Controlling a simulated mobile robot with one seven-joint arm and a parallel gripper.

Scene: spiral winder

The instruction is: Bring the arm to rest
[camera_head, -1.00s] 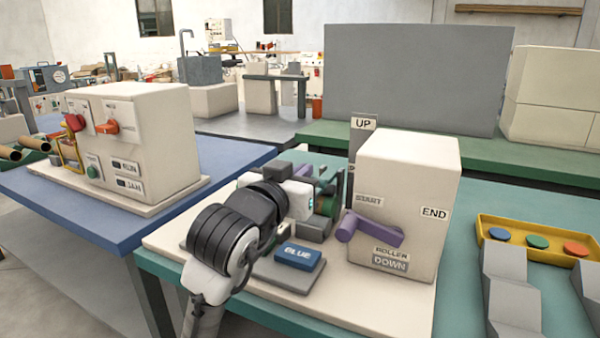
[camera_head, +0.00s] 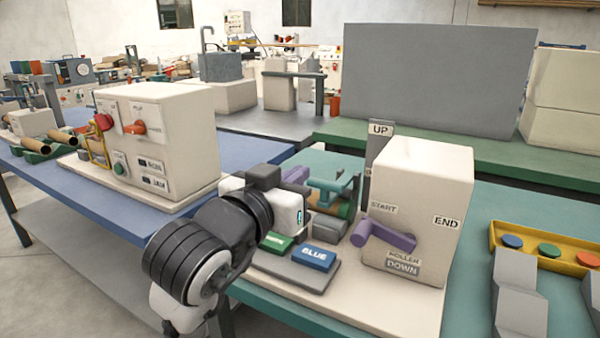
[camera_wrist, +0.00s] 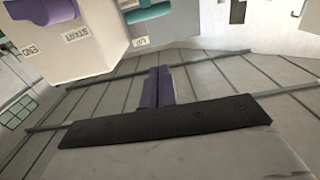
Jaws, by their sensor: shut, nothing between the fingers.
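My gripper (camera_head: 296,174) is at the left of the winder, partly hidden behind my own wrist in the head view. In the wrist view its two purple fingers (camera_wrist: 159,72) are together with nothing between them. The winder's cream box (camera_head: 418,205) carries START, END, UP and ROLLER DOWN labels, with a purple lever (camera_head: 382,236) on its front. The box also shows in the wrist view (camera_wrist: 85,40), apart from the fingers. A teal roller part (camera_head: 332,186) sits between my gripper and the box.
A blue button (camera_head: 314,257) and a green button (camera_head: 278,243) lie below my wrist. A cream machine (camera_head: 155,140) with an orange knob stands on the blue table at left. A yellow tray (camera_head: 545,262) with coloured discs is at right. A grey panel (camera_head: 430,75) stands behind.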

